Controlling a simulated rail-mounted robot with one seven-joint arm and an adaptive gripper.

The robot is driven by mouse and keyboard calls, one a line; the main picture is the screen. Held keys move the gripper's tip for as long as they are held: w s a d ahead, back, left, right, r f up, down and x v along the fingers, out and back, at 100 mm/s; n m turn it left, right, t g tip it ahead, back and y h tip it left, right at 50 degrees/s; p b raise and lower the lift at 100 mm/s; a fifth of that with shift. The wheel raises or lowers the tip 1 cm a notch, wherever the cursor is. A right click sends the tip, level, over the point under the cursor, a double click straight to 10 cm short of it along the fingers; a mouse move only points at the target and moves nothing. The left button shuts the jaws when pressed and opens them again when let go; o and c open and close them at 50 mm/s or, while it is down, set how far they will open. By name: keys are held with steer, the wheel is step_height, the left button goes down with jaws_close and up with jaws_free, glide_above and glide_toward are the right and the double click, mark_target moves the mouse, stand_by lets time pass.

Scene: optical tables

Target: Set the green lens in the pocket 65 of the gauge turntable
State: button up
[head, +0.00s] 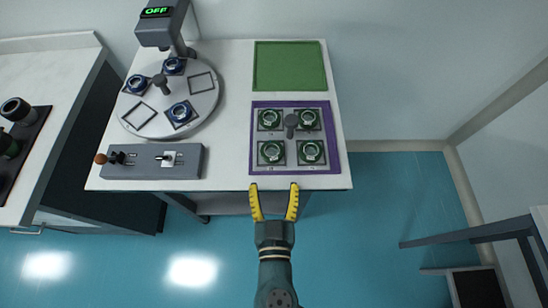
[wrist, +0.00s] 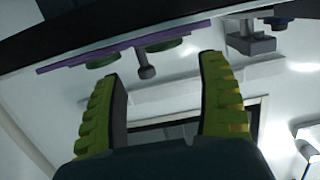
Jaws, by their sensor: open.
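Several green lenses, one of them the front-left green lens (head: 271,153), sit in a grey holder on a purple tray (head: 257,182) at the table's front right. A dark knob stands in the middle of them. The round gauge turntable (head: 203,104) is at the left, with blue lenses (head: 181,113) in some square pockets and other pockets empty. The pocket numbers are too small to read. My gripper (head: 274,188) is open and empty at the table's front edge, just short of the purple tray. In the wrist view, my gripper's yellow fingers (wrist: 162,100) are apart with nothing between them.
A grey control box (head: 150,161) with an orange-knobbed lever stands at the front left of the table. A dark instrument (head: 160,24) reading OFF overhangs the turntable's back. A green mat (head: 289,67) lies empty at the back right. A side bench (head: 45,75) is at far left.

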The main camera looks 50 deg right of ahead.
steer(key=v, duration=0.5)
steer(key=shift+s+a+r, duration=0.15)
steer(key=shift+s+a, duration=0.05)
steer(key=shift+a, duration=0.05)
steer(key=shift+w, duration=0.1)
steer(key=w+a+r+n+t+y, duration=0.1)
steer(key=w+r+t+y, duration=0.2)
steer(key=w+r, duration=0.4)
steer(key=w+a+r+n+t+y, duration=0.1)
steer(key=w+r+n+t+y, duration=0.1)
steer(key=w+r, duration=0.5)
step_height(320, 180, up, 7)
steer(key=shift+a+f+n+t+y, duration=0.25)
steer(key=shift+t+y, duration=0.35)
steer(key=shift+y, duration=0.3)
steer(key=shift+o, duration=0.3)
steer(key=a+r+n+t+y, duration=0.1)
steer(key=r+n+t+y, duration=0.1)
steer(key=r, duration=0.5)
steer(key=s+a+r+n+t+y, duration=0.1)
steer(key=a+r+n+t+y, duration=0.1)
steer(key=r, duration=0.6)
steer(key=shift+s+a+n+t+y, duration=0.25)
steer(key=shift+n+t+y, duration=0.35)
steer(key=shift+n, duration=0.45)
steer(key=shift+w+r, duration=0.1)
